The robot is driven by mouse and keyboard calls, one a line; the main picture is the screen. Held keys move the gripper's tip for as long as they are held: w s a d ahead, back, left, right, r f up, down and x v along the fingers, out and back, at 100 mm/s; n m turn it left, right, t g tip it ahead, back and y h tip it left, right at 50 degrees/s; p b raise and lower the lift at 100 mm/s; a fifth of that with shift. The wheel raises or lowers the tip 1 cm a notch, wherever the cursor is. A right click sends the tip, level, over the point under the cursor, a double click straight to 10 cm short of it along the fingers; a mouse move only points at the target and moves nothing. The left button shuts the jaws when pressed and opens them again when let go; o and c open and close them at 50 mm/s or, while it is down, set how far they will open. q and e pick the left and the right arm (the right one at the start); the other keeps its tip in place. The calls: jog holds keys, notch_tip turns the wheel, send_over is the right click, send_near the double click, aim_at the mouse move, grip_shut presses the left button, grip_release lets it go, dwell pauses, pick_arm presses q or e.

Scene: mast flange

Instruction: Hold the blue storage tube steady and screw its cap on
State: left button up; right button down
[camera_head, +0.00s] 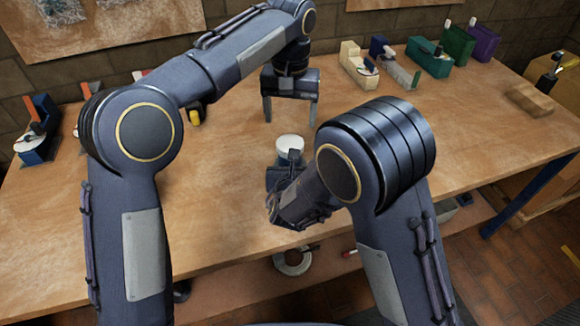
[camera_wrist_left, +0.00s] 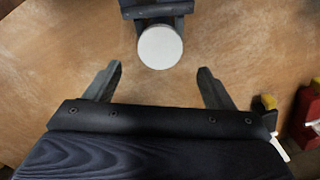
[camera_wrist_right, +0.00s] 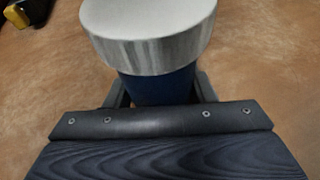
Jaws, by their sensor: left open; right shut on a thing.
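The blue storage tube (camera_wrist_right: 160,88) stands upright in the right wrist view, between the fingers of my right gripper (camera_wrist_right: 160,90), which is shut on it. A wide silver-white cap (camera_wrist_right: 150,35) sits on top of the tube; I cannot tell whether it is threaded tight. In the head view the cap (camera_head: 290,144) shows above my right gripper (camera_head: 284,172), and the tube is hidden. My left gripper (camera_head: 290,108) is open and empty, fingers pointing down, behind the cap. In the left wrist view the cap's round top (camera_wrist_left: 160,47) lies ahead of its open fingers.
Several small tools and coloured blocks stand along the back of the wooden table (camera_head: 430,150), including a green box (camera_head: 430,57) and a purple one (camera_head: 484,42). A blue item (camera_head: 36,135) stands at the far left. The table around the tube is clear.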

aim_at(290, 143)
pick_arm(q)
jog(key=shift+n, duration=0.6)
jog(key=shift+f, duration=0.1)
jog(key=shift+f, duration=3.9)
jog(key=shift+c, duration=0.5)
jog(key=c, duration=0.9)
jog(key=m, duration=0.5)
jog(key=o, duration=1.1)
